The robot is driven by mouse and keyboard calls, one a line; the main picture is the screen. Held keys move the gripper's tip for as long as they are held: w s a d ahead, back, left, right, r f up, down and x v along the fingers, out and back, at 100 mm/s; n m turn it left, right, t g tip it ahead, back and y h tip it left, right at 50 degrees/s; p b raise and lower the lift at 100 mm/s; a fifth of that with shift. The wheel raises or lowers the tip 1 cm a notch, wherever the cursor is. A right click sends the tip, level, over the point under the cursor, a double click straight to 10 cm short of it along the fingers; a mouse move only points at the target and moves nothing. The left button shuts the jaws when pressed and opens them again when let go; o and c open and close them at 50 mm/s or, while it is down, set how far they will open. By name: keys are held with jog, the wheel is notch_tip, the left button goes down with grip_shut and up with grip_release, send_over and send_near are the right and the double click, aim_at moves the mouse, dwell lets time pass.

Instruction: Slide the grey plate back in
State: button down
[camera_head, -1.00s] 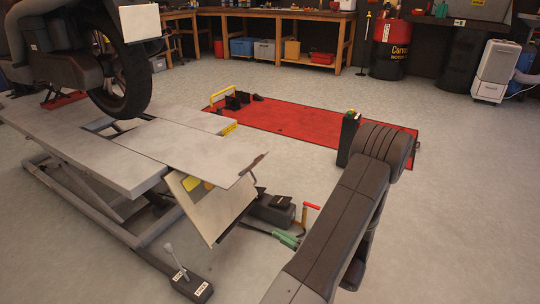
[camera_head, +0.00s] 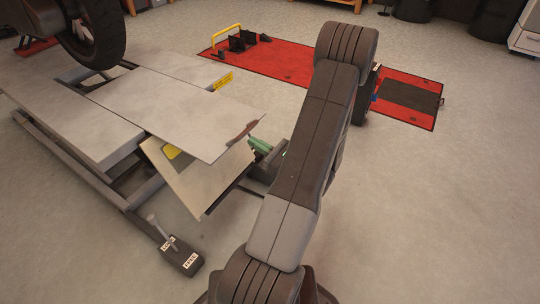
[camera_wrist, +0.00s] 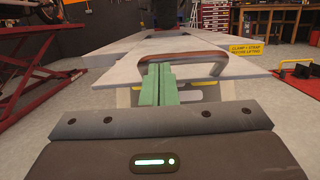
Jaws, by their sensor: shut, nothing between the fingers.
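The grey plate (camera_head: 190,112) sticks out from the end of the motorcycle lift over a tilted pale flap. A dark reddish-brown curved edge or handle (camera_head: 242,130) shows at its free end. In the wrist view the plate (camera_wrist: 118,73) lies ahead, with the reddish-brown curved piece (camera_wrist: 185,55) just beyond my fingertips. My gripper (camera_wrist: 158,70) is shut and empty, its green fingers together. In the head view my gripper (camera_head: 262,147) is close to the plate's free end, partly hidden by my arm. Whether the fingertips touch it is unclear.
The tilted flap (camera_head: 200,178) hangs below the plate. A lever pedal (camera_head: 178,256) stands on the floor at the front. A red floor lift (camera_head: 285,65) with a yellow bar (camera_head: 226,33) lies behind. A motorcycle wheel (camera_head: 92,35) stands on the lift. Floor at right is clear.

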jog(key=shift+x, duration=0.8)
jog(key=b, duration=0.1)
send_near(183, 117)
jog(key=w+a+r, duration=0.1)
jog(key=a, duration=0.1)
jog(key=w+a+r, duration=0.2)
jog(key=a, duration=0.1)
jog(key=w+a+r, duration=0.2)
jog(key=a, duration=0.1)
jog(key=shift+w+r, duration=0.1)
jog(key=shift+w, duration=0.15)
jog(key=shift+w+a, duration=0.1)
jog(key=shift+w, duration=0.05)
jog(key=shift+w+r, duration=0.1)
jog(key=shift+r, duration=0.1)
jog(key=shift+r, duration=0.1)
